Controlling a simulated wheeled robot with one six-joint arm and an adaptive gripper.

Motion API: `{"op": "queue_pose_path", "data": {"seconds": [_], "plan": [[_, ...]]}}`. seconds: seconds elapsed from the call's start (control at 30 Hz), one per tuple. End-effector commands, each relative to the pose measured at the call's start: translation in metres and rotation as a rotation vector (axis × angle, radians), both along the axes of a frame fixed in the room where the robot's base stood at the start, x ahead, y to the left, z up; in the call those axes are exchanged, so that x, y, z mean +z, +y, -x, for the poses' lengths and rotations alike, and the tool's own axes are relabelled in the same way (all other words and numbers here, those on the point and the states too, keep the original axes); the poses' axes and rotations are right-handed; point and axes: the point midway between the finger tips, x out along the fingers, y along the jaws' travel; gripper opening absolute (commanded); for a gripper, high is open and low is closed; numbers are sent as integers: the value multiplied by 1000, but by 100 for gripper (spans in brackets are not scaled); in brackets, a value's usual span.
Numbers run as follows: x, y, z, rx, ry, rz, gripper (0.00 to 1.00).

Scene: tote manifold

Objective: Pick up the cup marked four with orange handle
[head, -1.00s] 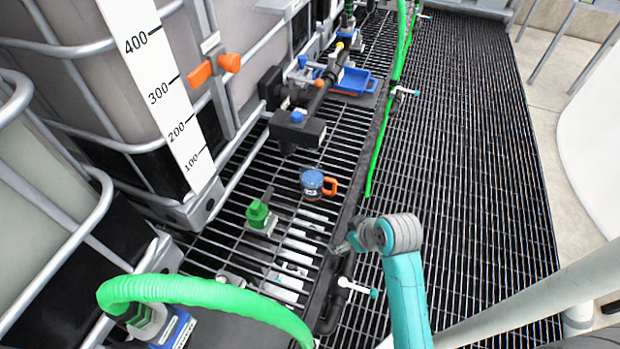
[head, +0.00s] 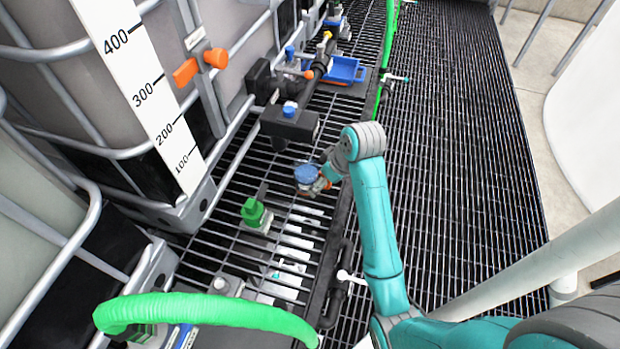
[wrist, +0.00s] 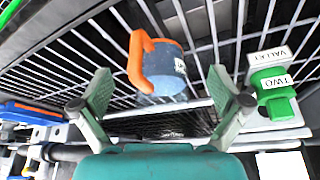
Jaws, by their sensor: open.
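A blue cup (head: 306,174) with an orange handle stands on the black grating, beside the manifold. It also shows in the wrist view (wrist: 168,68), with its handle toward the left and a small white label on its side that I cannot read. My gripper (head: 324,181) is at the cup's right side in the head view, partly covering the handle. In the wrist view my gripper (wrist: 160,95) is open, its fingers spread wide, with the cup ahead of and between them. I cannot tell whether any finger touches it.
A green valve (head: 254,212) marked TWO in the wrist view stands near the cup. A black pipe fitting (head: 290,123) and a blue tray (head: 346,71) lie beyond it. A large tote (head: 150,80) stands at left; a green hose (head: 205,308) arches in front. The right grating is clear.

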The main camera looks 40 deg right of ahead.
Motion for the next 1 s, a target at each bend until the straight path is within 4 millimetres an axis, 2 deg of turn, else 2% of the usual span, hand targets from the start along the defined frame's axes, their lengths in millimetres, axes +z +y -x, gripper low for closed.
{"op": "queue_pose_path", "data": {"seconds": [0.03,0.2,0.37,0.7,1.0], "plan": [[1,3,-10,3,0,0,99],[0,6,-29,2,-1,0,99],[-3,7,-34,0,0,-1,99],[-41,10,-49,1,2,0,99],[-47,10,-52,0,0,0,99]]}}
